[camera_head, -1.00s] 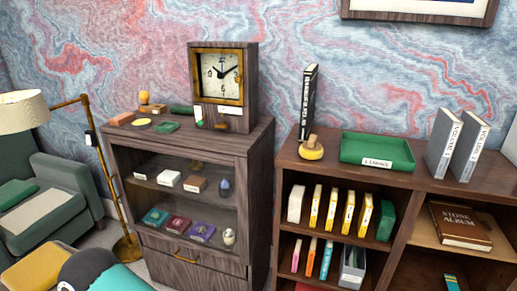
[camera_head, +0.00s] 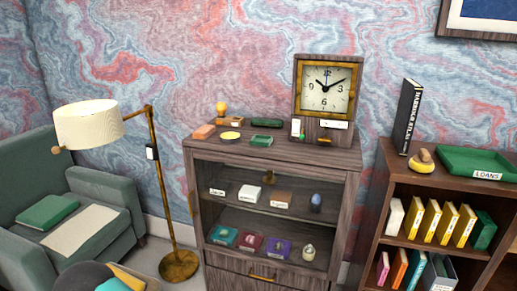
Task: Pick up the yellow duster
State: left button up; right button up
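No gripper of mine shows in this view. Two things have a yellow look, and I cannot tell for sure which is the duster. A flat yellow piece (camera_head: 130,279) shows at the bottom left, mostly cut off by the frame edge and a dark, teal-marked rounded shape. A small rounded yellow thing with a brown part (camera_head: 422,161) sits on top of the bookcase, left of the green tray (camera_head: 478,163).
A wooden cabinet (camera_head: 265,153) with a clock (camera_head: 325,90) and small objects stands in the middle. A floor lamp (camera_head: 88,124) and green armchair (camera_head: 105,190) are at left. A bookcase (camera_head: 492,193) holding yellow books is at right, with an upright black book (camera_head: 407,115).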

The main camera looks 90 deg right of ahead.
aim_at(422, 163)
jog(key=u, duration=0.45)
jog(key=i, duration=0.4)
jog(key=z, duration=2.65)
jog(key=i, duration=0.3)
jog(key=z, duration=2.3)
jog(key=k, duration=0.3)
jog(key=z, duration=0.45)
jog(key=i, duration=1.35)
jog(key=u, duration=0.45)
